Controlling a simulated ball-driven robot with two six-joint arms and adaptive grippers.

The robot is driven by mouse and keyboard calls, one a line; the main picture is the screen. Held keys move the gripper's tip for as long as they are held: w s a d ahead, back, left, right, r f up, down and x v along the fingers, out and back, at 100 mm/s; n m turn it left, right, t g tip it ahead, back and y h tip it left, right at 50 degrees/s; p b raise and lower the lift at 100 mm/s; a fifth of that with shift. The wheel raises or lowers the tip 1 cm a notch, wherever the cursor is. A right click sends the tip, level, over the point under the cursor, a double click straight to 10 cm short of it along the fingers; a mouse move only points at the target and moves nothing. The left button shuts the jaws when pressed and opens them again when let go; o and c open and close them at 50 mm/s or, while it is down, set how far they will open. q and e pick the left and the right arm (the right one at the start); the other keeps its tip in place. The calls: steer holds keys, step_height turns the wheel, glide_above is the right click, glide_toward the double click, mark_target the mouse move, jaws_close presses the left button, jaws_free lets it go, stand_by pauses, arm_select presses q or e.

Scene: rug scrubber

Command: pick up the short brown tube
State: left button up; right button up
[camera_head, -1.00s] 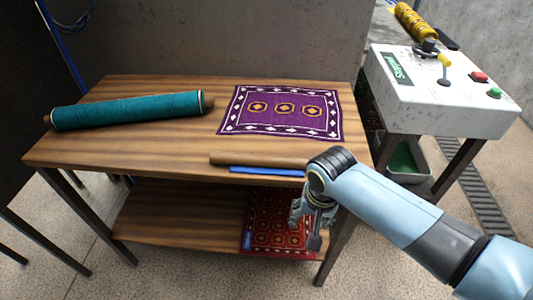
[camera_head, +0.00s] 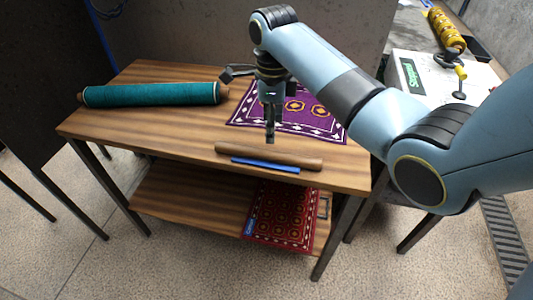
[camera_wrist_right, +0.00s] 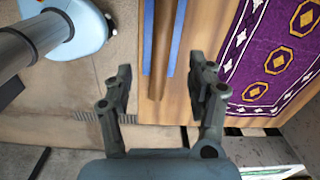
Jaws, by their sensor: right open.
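The short brown tube (camera_head: 268,156) lies along the front edge of the wooden table. In the right wrist view the brown tube (camera_wrist_right: 162,50) runs up from between the finger tips toward the top edge. My right gripper (camera_head: 269,138) points down just behind the tube in the head view, over the tabletop. In the wrist view my right gripper (camera_wrist_right: 160,84) is open, its fingers apart on either side of the tube's line, with nothing held. My left gripper is not in view.
A blue strip (camera_head: 265,165) lies along the tube's front side. A purple rug (camera_head: 245,113) lies behind the gripper. A teal roll (camera_head: 150,94) lies at the table's back left. A red rug (camera_head: 283,212) is on the lower shelf. A control box (camera_head: 470,75) stands at right.

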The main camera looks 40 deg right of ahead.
mark_target(267, 151)
steer(key=shift+m, duration=0.8)
steer(key=f, duration=0.3)
steer(key=w+f, duration=0.1)
steer(key=f, duration=0.2)
steer(key=f+b, duration=0.1)
steer(key=f, duration=0.2)
steer(key=shift+w+a+f, duration=0.15)
steer(key=shift+a+f, duration=0.05)
steer(key=shift+f, duration=0.1)
jaws_close()
steer(key=shift+r, duration=0.1)
